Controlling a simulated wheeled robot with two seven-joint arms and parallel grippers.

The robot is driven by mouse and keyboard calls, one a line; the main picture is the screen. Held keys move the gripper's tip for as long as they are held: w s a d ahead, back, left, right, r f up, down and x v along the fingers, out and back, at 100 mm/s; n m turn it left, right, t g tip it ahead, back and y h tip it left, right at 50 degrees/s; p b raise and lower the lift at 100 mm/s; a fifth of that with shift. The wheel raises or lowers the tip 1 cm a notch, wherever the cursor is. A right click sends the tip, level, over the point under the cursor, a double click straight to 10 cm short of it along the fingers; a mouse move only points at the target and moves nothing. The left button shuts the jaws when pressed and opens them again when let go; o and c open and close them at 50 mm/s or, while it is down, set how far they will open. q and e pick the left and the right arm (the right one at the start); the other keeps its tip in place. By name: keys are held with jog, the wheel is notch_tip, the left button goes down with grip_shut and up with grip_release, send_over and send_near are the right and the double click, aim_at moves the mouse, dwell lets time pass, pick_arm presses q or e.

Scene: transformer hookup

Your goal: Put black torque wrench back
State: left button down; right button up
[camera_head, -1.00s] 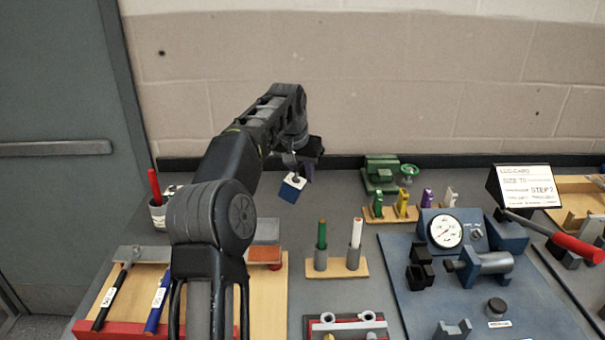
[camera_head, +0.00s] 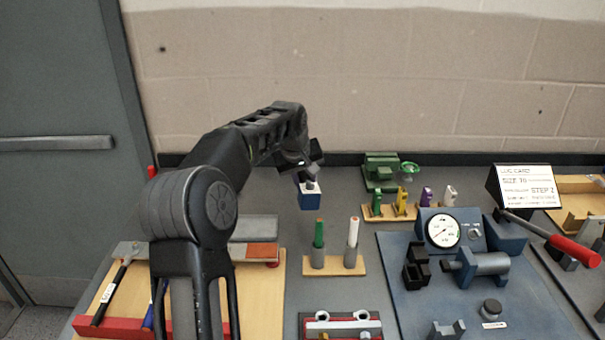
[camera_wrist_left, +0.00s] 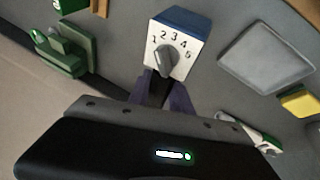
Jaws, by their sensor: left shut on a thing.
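A black-handled wrench with a white label (camera_head: 112,290) lies on the wooden rack at the lower left of the head view. It is taken to be the black torque wrench. My left gripper (camera_head: 305,172) is well to the right of it, above the bench's back part, shut on a small blue box (camera_head: 309,198). In the left wrist view the box (camera_wrist_left: 182,28) has a white face with a grey knob and numbers, and the gripper's fingers (camera_wrist_left: 163,92) are at its lower edge. My right gripper is out of view.
A blue-handled wrench (camera_head: 149,318) lies beside the black one, partly behind my arm. A holder with green and white sticks (camera_head: 335,265) stands below the box. A blue fixture board (camera_head: 545,310) with a gauge (camera_head: 443,231) fills the right. A red-handled tool (camera_head: 575,250) lies far right.

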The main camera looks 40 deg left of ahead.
pick_arm(q)
jog(key=shift+w+f+n+y, duration=0.1)
jog(key=shift+w+n+y, duration=0.25)
jog(key=shift+n, duration=0.45)
jog(key=shift+w+n, duration=0.2)
jog(key=shift+n, duration=0.2)
jog(key=shift+t, duration=0.3)
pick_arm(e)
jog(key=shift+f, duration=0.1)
